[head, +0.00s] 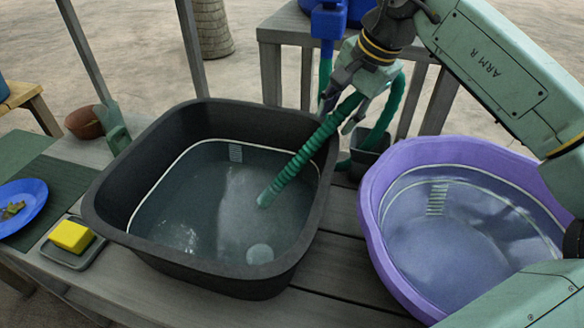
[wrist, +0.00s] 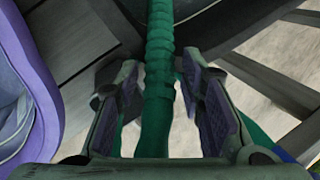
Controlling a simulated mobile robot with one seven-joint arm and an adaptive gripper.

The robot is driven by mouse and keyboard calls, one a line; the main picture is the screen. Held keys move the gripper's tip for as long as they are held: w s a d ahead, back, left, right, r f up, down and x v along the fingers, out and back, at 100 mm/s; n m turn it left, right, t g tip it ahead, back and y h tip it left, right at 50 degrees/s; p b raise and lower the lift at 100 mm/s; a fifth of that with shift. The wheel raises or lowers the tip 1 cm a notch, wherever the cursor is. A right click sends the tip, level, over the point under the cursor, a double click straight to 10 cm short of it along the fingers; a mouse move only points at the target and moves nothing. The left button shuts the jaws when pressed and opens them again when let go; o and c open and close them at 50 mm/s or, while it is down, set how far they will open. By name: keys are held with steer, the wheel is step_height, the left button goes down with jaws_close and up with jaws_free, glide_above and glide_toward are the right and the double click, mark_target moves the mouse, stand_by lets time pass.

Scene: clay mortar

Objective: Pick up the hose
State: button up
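The green ribbed hose (head: 300,160) slants down into the dark grey basin (head: 140,243), its open end low inside over the water. Its upper part passes between the fingers of my gripper (head: 340,108), and more green hose loops behind the gripper. In the wrist view the hose (wrist: 160,50) runs lengthwise between the two finger pads of my gripper (wrist: 160,85). Gaps show beside the hose, wider on the left, so the fingers look open around it. The right pad is close to the hose; I cannot tell if it touches.
A purple basin (head: 368,218) with water stands right of the dark basin on the wooden table (head: 350,275). A small grey container (head: 368,158) sits behind. At left are a yellow sponge (head: 70,236), a blue plate (head: 30,192) and a brown ball-like object (head: 84,122). A blue fixture (head: 328,22) stands behind.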

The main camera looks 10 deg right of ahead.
jaws_close()
steer(key=r, duration=1)
steer(key=shift+w+d+r+p, duration=0.1)
steer(key=shift+d+r+p, duration=0.1)
steer(key=shift+r+p, duration=0.2)
steer(key=w+d+r+p, duration=0.1)
steer(key=d+r+p, duration=0.5)
steer(key=p, duration=0.3)
steer(key=shift+w+r, duration=0.3)
steer(key=shift+r, duration=0.05)
